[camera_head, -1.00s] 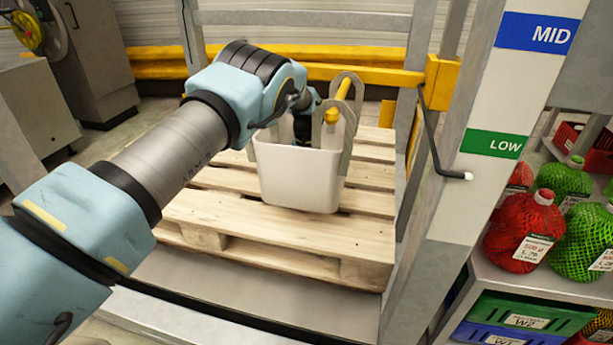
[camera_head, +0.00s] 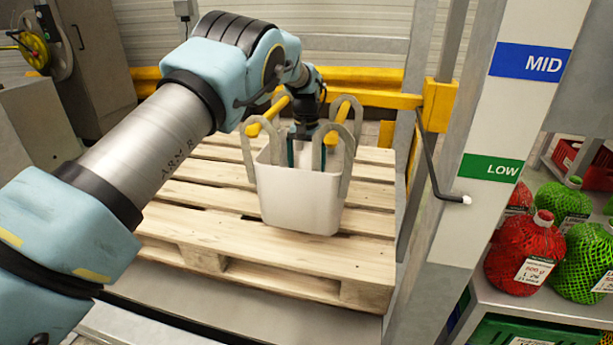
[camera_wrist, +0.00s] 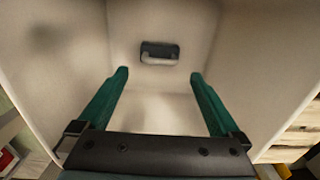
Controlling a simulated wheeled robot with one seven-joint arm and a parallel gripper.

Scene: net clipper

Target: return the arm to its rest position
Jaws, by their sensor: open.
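My gripper (camera_head: 306,152) is open, with its fingers pointing down at the mouth of a white bin (camera_head: 300,200). The bin stands on a wooden pallet (camera_head: 240,258) and has tall grey hoops with yellow bars at its top. In the wrist view my gripper's two green fingers (camera_wrist: 160,95) are spread apart with nothing between them. Below them is the inside of the bin (camera_wrist: 160,20), where a small dark object with a pale grey part (camera_wrist: 159,53) shows beyond the fingertips. The arm reaches in from the left.
A grey post with a blue MID sign (camera_head: 531,62) and a green LOW sign (camera_head: 490,168) stands right of the pallet. A hooked rod (camera_head: 432,160) sticks out from it. Red and green netted bags (camera_head: 525,255) sit on a shelf at right. Yellow rails (camera_head: 365,82) run behind.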

